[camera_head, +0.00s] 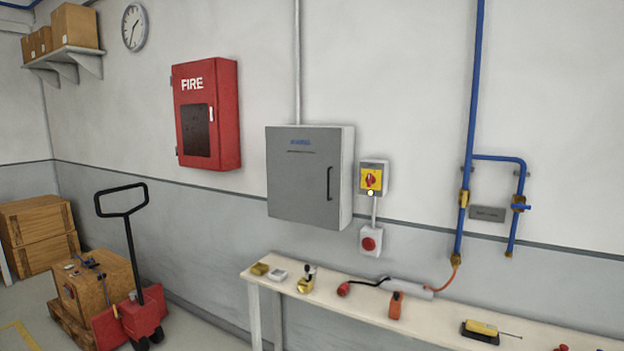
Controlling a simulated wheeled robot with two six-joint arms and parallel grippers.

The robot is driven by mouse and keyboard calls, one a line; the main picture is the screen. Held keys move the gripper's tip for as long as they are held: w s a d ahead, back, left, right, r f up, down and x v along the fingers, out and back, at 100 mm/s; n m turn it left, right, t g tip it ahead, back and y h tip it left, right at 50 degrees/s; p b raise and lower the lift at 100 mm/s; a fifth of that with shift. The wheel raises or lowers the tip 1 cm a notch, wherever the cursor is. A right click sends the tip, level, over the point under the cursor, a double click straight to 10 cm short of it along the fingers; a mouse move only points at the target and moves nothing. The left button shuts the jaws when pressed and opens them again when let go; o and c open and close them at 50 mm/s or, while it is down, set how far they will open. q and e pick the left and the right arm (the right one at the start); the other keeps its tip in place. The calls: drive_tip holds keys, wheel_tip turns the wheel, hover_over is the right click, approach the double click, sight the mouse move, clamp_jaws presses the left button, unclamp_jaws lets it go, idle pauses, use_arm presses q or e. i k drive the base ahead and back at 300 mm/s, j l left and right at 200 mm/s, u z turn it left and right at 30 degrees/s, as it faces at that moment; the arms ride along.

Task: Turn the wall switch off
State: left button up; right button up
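The wall switch (371,179) is a small grey box with a yellow plate and a red rotary knob. It is mounted on the wall just right of the grey electrical cabinet (308,178). A small pale round spot shows at its lower edge; it may be an indicator lamp. The knob looks roughly upright, but it is too small to tell its exact position. A conduit runs down from the switch to a separate grey box with a red round button (369,242). Neither of my grippers shows in the head view.
A long pale bench (330,303) with several small items stands below the switch, against the wall. A red pallet jack (128,310) with a wooden load stands at left. Blue pipes (470,130) run up the wall at right. A red fire cabinet (207,115) hangs at left.

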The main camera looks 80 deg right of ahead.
sight(370, 179)
drive_tip(key=k+l+z, duration=0.1)
drive_tip(key=z, duration=3.2)
